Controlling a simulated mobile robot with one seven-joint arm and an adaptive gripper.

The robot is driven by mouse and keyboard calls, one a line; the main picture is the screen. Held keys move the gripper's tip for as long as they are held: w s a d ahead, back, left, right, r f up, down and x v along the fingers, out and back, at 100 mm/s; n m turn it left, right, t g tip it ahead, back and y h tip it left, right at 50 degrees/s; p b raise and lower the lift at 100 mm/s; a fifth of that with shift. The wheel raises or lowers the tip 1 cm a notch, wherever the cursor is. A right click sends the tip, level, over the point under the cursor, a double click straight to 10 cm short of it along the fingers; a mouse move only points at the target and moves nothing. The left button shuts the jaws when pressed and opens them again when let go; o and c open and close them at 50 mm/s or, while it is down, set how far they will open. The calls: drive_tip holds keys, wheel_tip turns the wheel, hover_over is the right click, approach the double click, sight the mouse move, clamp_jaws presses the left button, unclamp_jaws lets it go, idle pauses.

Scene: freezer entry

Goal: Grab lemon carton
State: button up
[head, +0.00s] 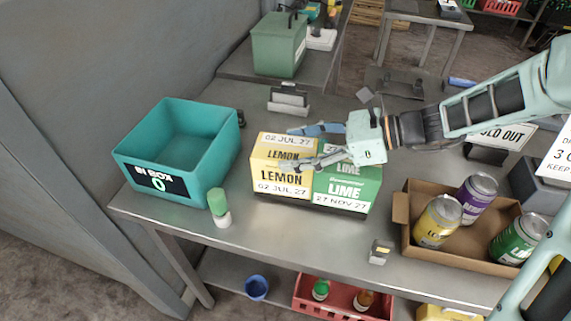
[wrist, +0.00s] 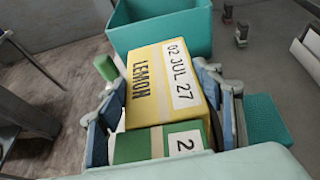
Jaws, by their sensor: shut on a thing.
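The yellow lemon carton (head: 283,184) stands on the metal table, labelled LEMON and 02 JUL 27. It touches or nearly touches the green lime carton (head: 345,190) on its right. My gripper (head: 305,147) reaches in from the right over the lime carton, with its fingers along the lemon carton's front and back sides. In the wrist view the lemon carton (wrist: 158,85) lies between the two fingers, and a strip of the lime carton (wrist: 131,148) shows nearer the palm. My gripper is shut on the lemon carton. Whether the carton is lifted, I cannot tell.
An empty teal box (head: 182,150) marked IN BOX 0 stands to the left. A green-capped bottle (head: 219,208) stands between it and the cartons. A cardboard tray (head: 403,225) with cans is at right. A small metal holder (head: 379,251) sits near the front edge.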

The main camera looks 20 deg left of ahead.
drive_tip(key=shift+r, duration=0.1)
drive_tip(key=c, duration=0.4)
drive_tip(key=shift+r, duration=0.1)
drive_tip(key=shift+c, duration=0.2)
